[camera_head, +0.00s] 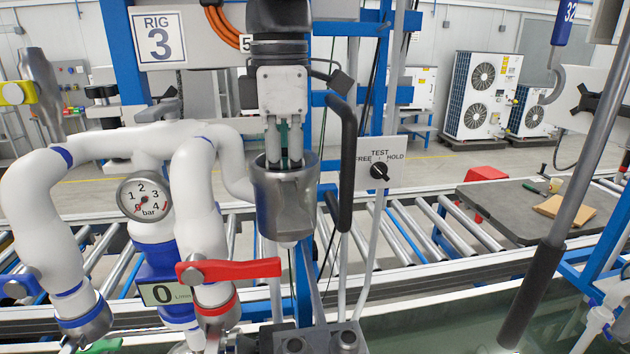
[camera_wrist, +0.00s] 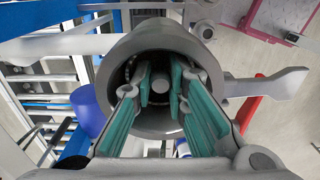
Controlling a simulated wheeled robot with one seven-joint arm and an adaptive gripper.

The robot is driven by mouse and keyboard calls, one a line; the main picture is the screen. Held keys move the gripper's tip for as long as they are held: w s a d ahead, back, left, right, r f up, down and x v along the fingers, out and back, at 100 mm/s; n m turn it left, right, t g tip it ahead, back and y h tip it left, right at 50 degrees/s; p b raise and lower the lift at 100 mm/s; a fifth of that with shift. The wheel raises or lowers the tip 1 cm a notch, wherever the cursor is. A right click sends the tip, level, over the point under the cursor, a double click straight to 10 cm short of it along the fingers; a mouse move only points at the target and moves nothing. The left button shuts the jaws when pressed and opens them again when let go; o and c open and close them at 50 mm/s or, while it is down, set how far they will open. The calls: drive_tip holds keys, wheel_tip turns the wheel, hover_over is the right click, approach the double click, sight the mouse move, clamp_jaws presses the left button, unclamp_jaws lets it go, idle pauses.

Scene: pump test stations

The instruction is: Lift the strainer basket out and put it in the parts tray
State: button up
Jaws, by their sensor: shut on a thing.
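My gripper (camera_head: 284,163) points straight down, with its fingertips inside the open top of a grey metal strainer housing (camera_head: 287,208). The wrist view looks down into the round housing (camera_wrist: 113,62). There the green-padded fingers of my gripper (camera_wrist: 161,85) close in around the middle. The strainer basket is mostly hidden inside the housing; a dotted curved edge shows along the inner wall, and a small round grey part (camera_wrist: 162,86) shows between the fingers. The gripper is shut on what appears to be the basket's middle part. I cannot identify the parts tray for certain.
A red lever (camera_head: 228,269) and white pipes (camera_head: 205,215) with a gauge (camera_head: 146,196) stand close left of the housing. A dark upright handle (camera_head: 348,160) and a test switch panel (camera_head: 381,164) are close right.

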wheel_tip(320, 180, up, 17)
drive_tip(key=p, duration=0.4)
drive_tip(key=shift+p, duration=0.3)
drive_tip(key=shift+r+p, duration=0.15)
drive_tip(key=shift+p, duration=0.15)
idle(0.4)
drive_tip(key=s+d+r+p, duration=0.1)
drive_tip(key=s+d+r, duration=0.1)
drive_tip(key=s, duration=0.3)
drive_tip(key=s+d+r+p, duration=0.1)
drive_tip(key=s+d+r, duration=0.2)
drive_tip(key=s, duration=0.2)
drive_tip(key=shift+s+p, duration=0.4)
idle(0.6)
drive_tip(key=shift+d, duration=0.1)
